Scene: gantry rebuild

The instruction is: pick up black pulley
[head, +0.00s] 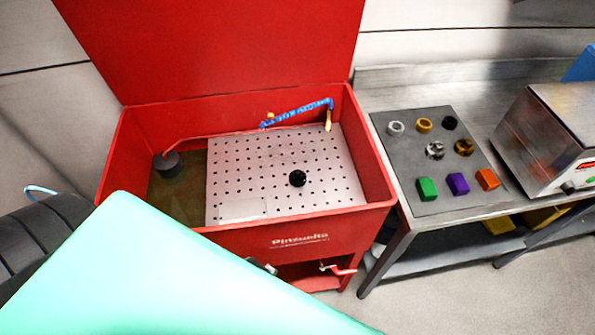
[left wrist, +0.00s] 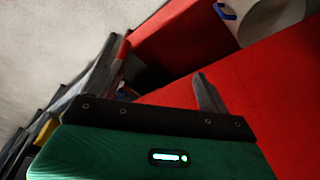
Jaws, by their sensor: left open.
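A small round black part (head: 297,178), which looks like a black pulley, lies on the perforated metal plate (head: 240,160) inside the red washer basin. A second black round part (head: 449,123) sits on the grey mat (head: 400,165) to the right. My left gripper (left wrist: 163,90) shows in the left wrist view with its fingers apart and nothing visible between them, near red panels. No black part shows in that view. In the head view my left gripper's fingers cannot be made out. My right gripper is not in view.
The red basin (head: 381,165) has raised walls and an upright lid (head: 210,40). A blue hose (head: 300,110) and a dark cylinder (head: 170,165) are inside. The mat holds several metal parts and green, purple (head: 458,184) and orange blocks. A metal machine (head: 550,130) stands at right.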

